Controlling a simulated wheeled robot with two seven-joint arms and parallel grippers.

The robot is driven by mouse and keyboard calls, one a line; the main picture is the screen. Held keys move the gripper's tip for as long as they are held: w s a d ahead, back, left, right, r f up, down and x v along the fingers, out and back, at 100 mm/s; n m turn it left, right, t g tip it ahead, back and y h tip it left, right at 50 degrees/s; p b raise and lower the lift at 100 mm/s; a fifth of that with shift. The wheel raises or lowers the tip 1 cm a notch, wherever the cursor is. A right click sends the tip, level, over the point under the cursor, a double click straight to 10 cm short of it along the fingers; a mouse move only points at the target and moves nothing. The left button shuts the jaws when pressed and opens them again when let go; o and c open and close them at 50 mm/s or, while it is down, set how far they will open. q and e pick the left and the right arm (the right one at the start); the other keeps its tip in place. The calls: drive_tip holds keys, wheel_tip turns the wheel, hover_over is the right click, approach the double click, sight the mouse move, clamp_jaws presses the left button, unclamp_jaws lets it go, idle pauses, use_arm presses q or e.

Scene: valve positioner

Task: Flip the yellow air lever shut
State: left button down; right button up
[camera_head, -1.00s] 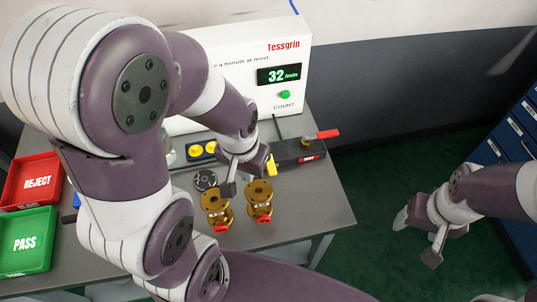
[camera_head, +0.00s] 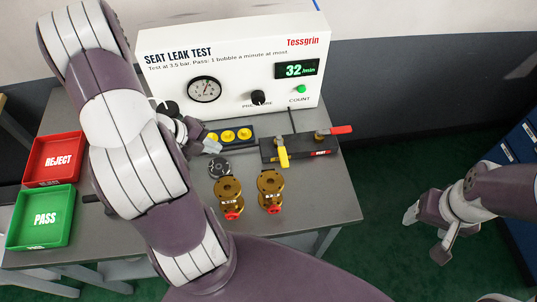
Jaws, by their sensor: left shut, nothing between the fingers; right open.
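The yellow air lever (camera_head: 283,155) sits on the left part of a black block (camera_head: 303,153) and points toward the table's front edge, across the block's length. A red lever (camera_head: 336,130) on the same block's right end points right. My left gripper (camera_head: 214,146) is shut and empty, left of the block and apart from the yellow lever, close to the yellow-topped parts. My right gripper (camera_head: 424,236) is open and empty, off the table's right side above the green floor.
Two brass valves (camera_head: 229,196) (camera_head: 270,190) stand in front of the block, with a dark round flange (camera_head: 219,167) behind them. The seat leak tester (camera_head: 232,65) stands at the back. The red reject tray (camera_head: 54,158) and green pass tray (camera_head: 41,217) lie left.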

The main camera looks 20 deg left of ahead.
sight(282, 151)
use_arm(q)
drive_tip(key=d+m+h, duration=0.1)
drive_tip(key=m, duration=0.1)
drive_tip(key=d+r+m+h, duration=0.1)
drive_tip(key=m, duration=0.1)
drive_tip(key=s+d+r+m+h, duration=0.1)
drive_tip(key=d+m, duration=0.1)
drive_tip(key=shift+r+g, duration=0.1)
drive_tip(key=shift+g, duration=0.2)
drive_tip(key=shift+w, duration=0.1)
drive_tip(key=b+x, duration=0.1)
drive_tip(key=x, duration=0.8)
drive_tip(key=shift+w+d+f, duration=0.1)
drive_tip(key=shift+d+f, duration=0.05)
drive_tip(key=shift+f, duration=0.05)
drive_tip(key=shift+w+d+f, duration=0.1)
drive_tip(key=shift+w+d, duration=0.5)
drive_tip(key=shift+d, duration=0.3)
drive_tip(key=shift+w+d+f, duration=0.1)
drive_tip(key=shift+w+d, duration=0.55)
drive_tip(key=shift+d, duration=0.25)
